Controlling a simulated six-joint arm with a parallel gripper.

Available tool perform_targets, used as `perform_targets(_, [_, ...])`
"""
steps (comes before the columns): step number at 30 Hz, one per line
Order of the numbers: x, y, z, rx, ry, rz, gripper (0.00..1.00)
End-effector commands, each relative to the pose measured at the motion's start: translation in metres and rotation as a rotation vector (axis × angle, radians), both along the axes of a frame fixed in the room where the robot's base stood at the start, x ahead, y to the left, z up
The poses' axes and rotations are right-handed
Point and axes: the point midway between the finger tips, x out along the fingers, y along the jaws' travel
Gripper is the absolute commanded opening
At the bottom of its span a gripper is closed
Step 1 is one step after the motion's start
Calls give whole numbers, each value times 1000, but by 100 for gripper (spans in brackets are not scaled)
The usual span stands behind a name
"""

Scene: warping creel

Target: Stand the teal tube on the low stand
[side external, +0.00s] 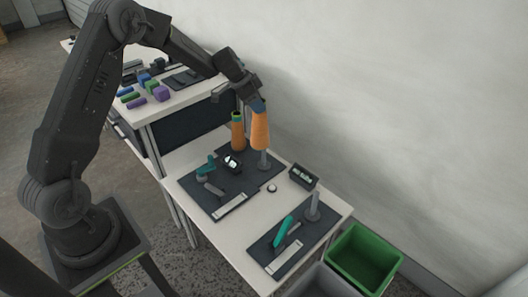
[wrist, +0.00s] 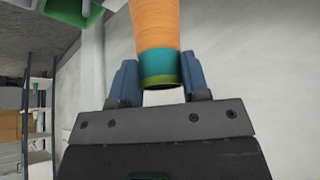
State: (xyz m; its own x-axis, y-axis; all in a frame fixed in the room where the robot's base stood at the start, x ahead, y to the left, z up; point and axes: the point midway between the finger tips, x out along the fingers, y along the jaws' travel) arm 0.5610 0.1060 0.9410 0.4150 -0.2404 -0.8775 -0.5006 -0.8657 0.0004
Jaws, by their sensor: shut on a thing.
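My gripper (wrist: 161,86) is shut on a teal tube (wrist: 160,64) wound with orange yarn (wrist: 156,25). The blue fingers sit on both sides of the tube's bare teal end, which has an olive rim. In the side view my gripper (side external: 258,103) holds the orange-wound tube (side external: 260,132) roughly upright, hanging down. Its lower end is at the top of a grey post (side external: 264,159) on the dark mat; I cannot tell whether it touches the post or is around it. Another grey post (side external: 313,207) stands on the front mat. I cannot tell which one is the low stand.
A second orange-wound tube (side external: 237,132) with a green top stands just left of the held one. Teal-handled devices (side external: 207,168) (side external: 283,231) and a small black box (side external: 304,175) are on the table. A green bin (side external: 363,254) stands beyond the right edge. The wall is close behind.

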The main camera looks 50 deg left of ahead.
Motion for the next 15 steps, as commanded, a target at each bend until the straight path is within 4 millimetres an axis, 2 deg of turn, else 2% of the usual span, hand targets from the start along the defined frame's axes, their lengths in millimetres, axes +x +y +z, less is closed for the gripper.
perform_targets(15, [-52, -39, 1, 0, 0, -1, 16])
